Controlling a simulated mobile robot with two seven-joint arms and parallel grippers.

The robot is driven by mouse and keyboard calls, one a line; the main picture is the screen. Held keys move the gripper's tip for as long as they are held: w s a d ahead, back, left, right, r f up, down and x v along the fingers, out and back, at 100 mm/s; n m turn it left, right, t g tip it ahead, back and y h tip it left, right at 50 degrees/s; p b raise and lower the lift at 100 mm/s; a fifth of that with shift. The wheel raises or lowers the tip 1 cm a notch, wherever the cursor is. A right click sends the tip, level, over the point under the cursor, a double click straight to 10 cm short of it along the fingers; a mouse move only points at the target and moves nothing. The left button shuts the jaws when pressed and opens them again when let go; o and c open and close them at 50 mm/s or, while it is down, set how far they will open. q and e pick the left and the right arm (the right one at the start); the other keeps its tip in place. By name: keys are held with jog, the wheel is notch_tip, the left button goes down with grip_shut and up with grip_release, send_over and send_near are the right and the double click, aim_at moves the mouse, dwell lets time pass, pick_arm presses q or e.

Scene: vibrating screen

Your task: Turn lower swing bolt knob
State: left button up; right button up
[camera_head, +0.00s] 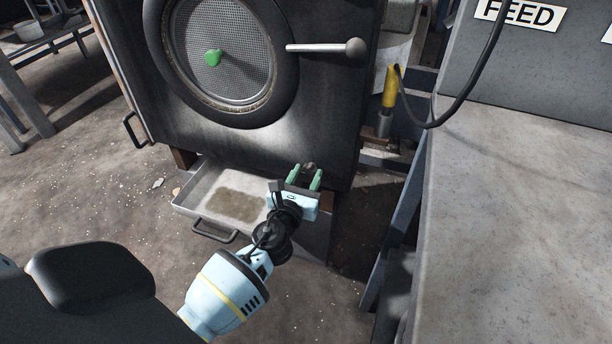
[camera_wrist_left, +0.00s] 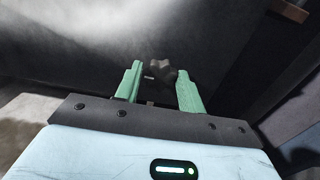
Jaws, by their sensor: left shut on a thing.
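The lower swing bolt knob is a small dark lobed knob (camera_wrist_left: 160,77) between the green fingers of my left gripper (camera_wrist_left: 158,82) in the left wrist view. In the head view my left gripper (camera_head: 307,176) is at the lower right of the dark machine front, and the knob (camera_head: 310,167) shows as a dark spot between its fingertips. The fingers stand on either side of the knob and are shut on it. The bolt behind the knob is mostly hidden. My right gripper is not in either view.
A round screened port (camera_head: 230,50) with a green piece (camera_head: 213,58) and a ball-ended lever (camera_head: 325,48) are above. A shallow metal tray (camera_head: 187,205) lies below, left of my gripper. A grey cabinet marked FEED (camera_head: 540,190) fills the right side.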

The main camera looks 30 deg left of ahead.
pick_arm(q)
jog(key=shift+n, duration=0.3)
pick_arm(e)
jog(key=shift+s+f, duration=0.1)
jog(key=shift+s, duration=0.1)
pick_arm(q)
jog(key=shift+n, duration=0.9)
jog(key=n+b, duration=0.1)
jog(key=n, duration=0.1)
jog(key=shift+n, duration=0.3)
jog(key=n, duration=0.5)
jog(key=shift+f+n+b, duration=0.1)
jog(key=shift+n+b, duration=0.2)
jog(key=shift+b, duration=0.05)
jog(key=n, duration=0.2)
jog(key=shift+n, duration=0.3)
jog(key=n, duration=0.5)
jog(key=shift+a+n, duration=0.1)
jog(key=shift+n, duration=0.2)
jog(key=n, duration=0.3)
jog(key=shift+f, duration=0.1)
jog(key=shift+n+p, duration=0.35)
jog(key=shift+n, duration=0.75)
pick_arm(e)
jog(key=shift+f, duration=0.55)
